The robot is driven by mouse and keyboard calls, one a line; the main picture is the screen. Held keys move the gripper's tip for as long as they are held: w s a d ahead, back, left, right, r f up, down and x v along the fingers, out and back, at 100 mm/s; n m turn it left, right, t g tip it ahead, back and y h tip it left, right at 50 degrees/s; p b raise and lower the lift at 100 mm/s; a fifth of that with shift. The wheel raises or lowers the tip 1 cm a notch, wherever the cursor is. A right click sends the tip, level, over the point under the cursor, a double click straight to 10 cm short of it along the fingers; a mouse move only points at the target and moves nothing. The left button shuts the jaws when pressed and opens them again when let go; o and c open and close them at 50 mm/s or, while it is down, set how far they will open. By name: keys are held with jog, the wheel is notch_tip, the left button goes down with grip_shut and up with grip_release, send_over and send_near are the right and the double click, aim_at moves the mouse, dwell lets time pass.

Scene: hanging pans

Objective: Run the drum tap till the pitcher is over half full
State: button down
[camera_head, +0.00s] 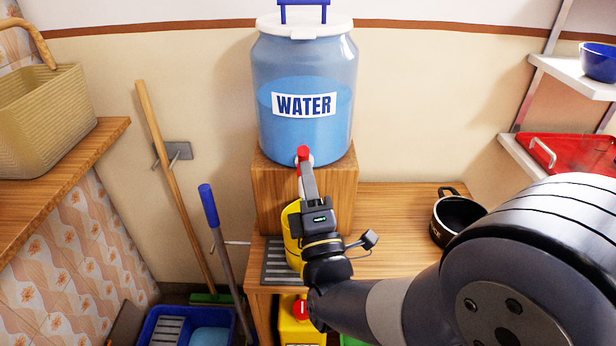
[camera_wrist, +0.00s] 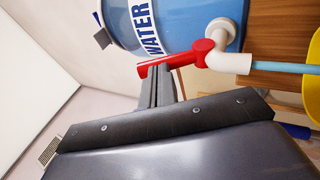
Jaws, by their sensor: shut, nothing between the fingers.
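The blue water drum (camera_head: 305,75) stands on a wooden block. Its tap has a red handle (camera_head: 302,153), which also shows in the wrist view (camera_wrist: 170,62), and a white spout (camera_wrist: 232,63). A light-blue stream of water (camera_wrist: 285,68) runs from the spout. The yellow pitcher (camera_head: 292,240) stands below the tap, partly hidden by my arm; its edge (camera_wrist: 313,75) shows in the wrist view. I cannot see the water level inside it. My gripper (camera_head: 306,168) is shut and empty, its fingertips (camera_wrist: 160,72) at the handle's free end, seemingly touching it.
The pitcher is on a grey slatted mat (camera_head: 273,262) on the wooden counter (camera_head: 390,200). A black pot (camera_head: 455,215) stands to the right. A broom (camera_head: 170,170) leans at the left, beside a shelf with a basket (camera_head: 45,120). A red tray (camera_head: 570,155) lies on the right shelf.

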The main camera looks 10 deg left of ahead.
aim_at(307, 158)
jog(key=shift+w+a+r+m+g+h+p, duration=0.15)
jog(key=shift+r+g+h+p, duration=0.2)
jog(key=shift+p, duration=0.55)
jog(key=shift+w+d+r+m+g+h+p, duration=0.1)
jog(key=shift+r+g+h+p, duration=0.1)
jog(key=shift+r+g+p, duration=0.45)
jog(key=shift+w+a+r+m+g+h+p, duration=0.15)
jog(key=shift+r+g+h+p, duration=0.1)
jog(key=shift+p, duration=0.85)
jog(key=shift+w+r+g+h+p, duration=0.1)
jog(key=shift+w+g+h+p, duration=0.25)
jog(key=shift+g+p, duration=0.55)
jog(key=shift+w+t, duration=0.25)
jog(key=shift+w, duration=0.05)
